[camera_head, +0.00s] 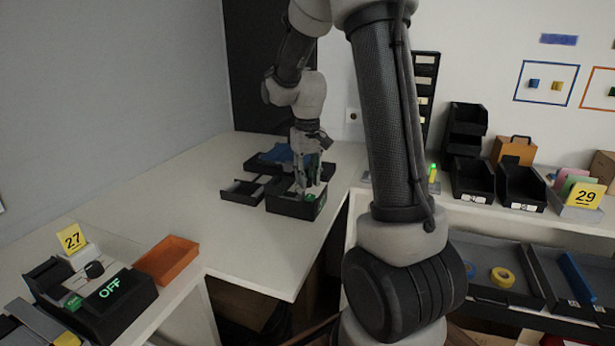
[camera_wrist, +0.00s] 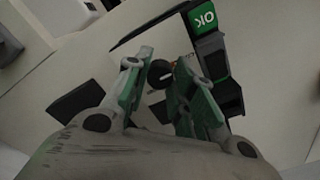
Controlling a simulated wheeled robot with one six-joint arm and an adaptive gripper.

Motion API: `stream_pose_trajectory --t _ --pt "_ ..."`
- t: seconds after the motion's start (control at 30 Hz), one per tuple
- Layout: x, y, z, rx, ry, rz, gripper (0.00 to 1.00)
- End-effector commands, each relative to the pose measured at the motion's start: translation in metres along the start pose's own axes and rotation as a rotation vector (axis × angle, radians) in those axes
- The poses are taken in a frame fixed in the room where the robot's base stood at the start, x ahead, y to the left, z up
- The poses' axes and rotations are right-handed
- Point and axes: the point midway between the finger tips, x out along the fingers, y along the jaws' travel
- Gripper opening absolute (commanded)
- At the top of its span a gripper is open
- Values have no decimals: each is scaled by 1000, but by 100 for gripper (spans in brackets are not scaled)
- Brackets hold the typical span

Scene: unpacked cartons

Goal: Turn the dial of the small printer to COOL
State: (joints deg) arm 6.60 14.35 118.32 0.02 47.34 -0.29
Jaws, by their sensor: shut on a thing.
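A small black machine (camera_head: 287,208) stands on the far part of the left bench, under my gripper (camera_head: 308,183). I take it for the small printer. In the wrist view, the machine (camera_wrist: 228,96) shows a green label reading OK. Its black round dial (camera_wrist: 159,73) has a pale mark and sits between the green-padded fingers of my gripper (camera_wrist: 164,68), which are shut on it. In the head view the gripper hides the dial. I cannot read any COOL mark or tell the setting.
A larger black machine (camera_head: 122,296) with a green OFF display stands front left, beside a yellow 27 sign (camera_head: 71,240) and an orange tray (camera_head: 167,261). Dark trays (camera_head: 241,191) lie close to the small machine. The bench between is clear.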

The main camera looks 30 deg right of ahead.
Motion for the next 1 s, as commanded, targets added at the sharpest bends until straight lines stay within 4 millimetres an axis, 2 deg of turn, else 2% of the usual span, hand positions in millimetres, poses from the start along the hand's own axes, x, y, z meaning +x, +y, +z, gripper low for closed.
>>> stream_pose_trajectory --t 0.33,0.37,0.47,0.5,0.83,1.0 --pt "-1 0 0 -4 1 1 1" --pt "-1 0 0 -4 1 1 26" --pt "0 0 0 -4 1 1 45" --pt "0 0 0 -4 1 1 47" --pt "-3 0 0 -3 1 0 47" --pt "-27 0 -1 -3 6 0 47"
